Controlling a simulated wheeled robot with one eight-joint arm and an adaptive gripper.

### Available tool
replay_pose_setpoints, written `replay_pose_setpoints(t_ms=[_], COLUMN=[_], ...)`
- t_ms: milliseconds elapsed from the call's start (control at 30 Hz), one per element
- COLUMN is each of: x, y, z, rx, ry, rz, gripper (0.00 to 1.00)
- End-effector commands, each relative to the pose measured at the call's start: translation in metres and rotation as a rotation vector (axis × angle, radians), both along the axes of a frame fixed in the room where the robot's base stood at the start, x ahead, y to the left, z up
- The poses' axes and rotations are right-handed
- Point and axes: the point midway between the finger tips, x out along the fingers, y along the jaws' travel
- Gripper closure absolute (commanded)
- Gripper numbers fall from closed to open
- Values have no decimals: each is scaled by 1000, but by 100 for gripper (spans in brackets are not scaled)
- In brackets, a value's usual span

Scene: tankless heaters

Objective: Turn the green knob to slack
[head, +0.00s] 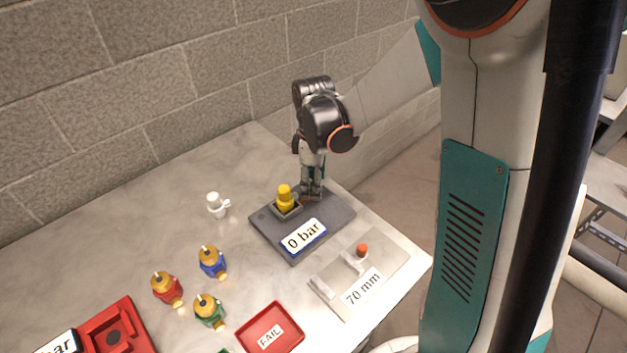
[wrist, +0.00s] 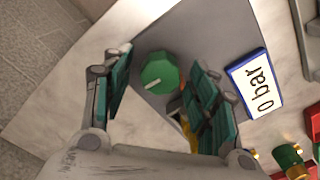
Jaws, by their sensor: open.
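The green knob (wrist: 159,74) shows in the wrist view on a dark grey plate, with a white pointer line aimed to its lower left. My gripper (wrist: 163,68) is open, with one finger on each side of the knob. I cannot tell whether the fingers touch it. In the head view my gripper (head: 312,192) points down over the back right part of the plate (head: 335,210) and hides the knob. The display (head: 303,236) on the plate reads "0 bar". No slack marking can be read.
A yellow fitting (head: 285,197) stands on the plate close to my gripper. A white fitting (head: 216,205) and red, blue (head: 212,262) and green valves stand to the left. A "70 mm" gauge plate (head: 338,290) and a red FAIL tray (head: 287,318) are in front.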

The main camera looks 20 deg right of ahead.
Motion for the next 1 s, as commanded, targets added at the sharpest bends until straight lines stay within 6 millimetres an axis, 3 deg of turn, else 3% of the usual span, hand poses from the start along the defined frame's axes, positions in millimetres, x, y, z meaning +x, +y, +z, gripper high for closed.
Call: replay_pose_setpoints(t_ms=[167,600,800,1000], x=[0,0,0,0], y=[0,0,0,0], z=[18,100,117,119], rx=[0,0,0,0], ry=[0,0,0,0], rz=[0,0,0,0], gripper=[46,46,46,46])
